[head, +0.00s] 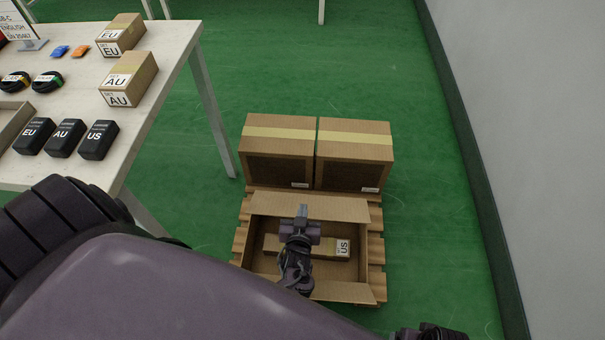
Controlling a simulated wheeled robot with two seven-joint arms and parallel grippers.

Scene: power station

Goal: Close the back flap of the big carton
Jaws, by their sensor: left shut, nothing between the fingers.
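The big carton (367,246) stands open on a wooden pallet. Its back flap (345,208) is up and open, tilted toward the closed cartons behind it. Its front flap (345,292) is folded outward. A small box marked US (330,247) lies inside, partly hidden by my left arm. My left gripper (302,209) is shut and empty, over the carton with its fingertips in front of the back flap in the view. I cannot tell whether they touch it. Only a dark piece of mine shows at the bottom right edge; no right fingers are visible.
Two closed, taped cartons (279,135) (355,138) stand side by side behind the open one on the pallet (376,251). A white table (150,100) with small boxes and black adapters is at the left. A grey wall (530,120) is at the right. Green floor (430,220) is free between.

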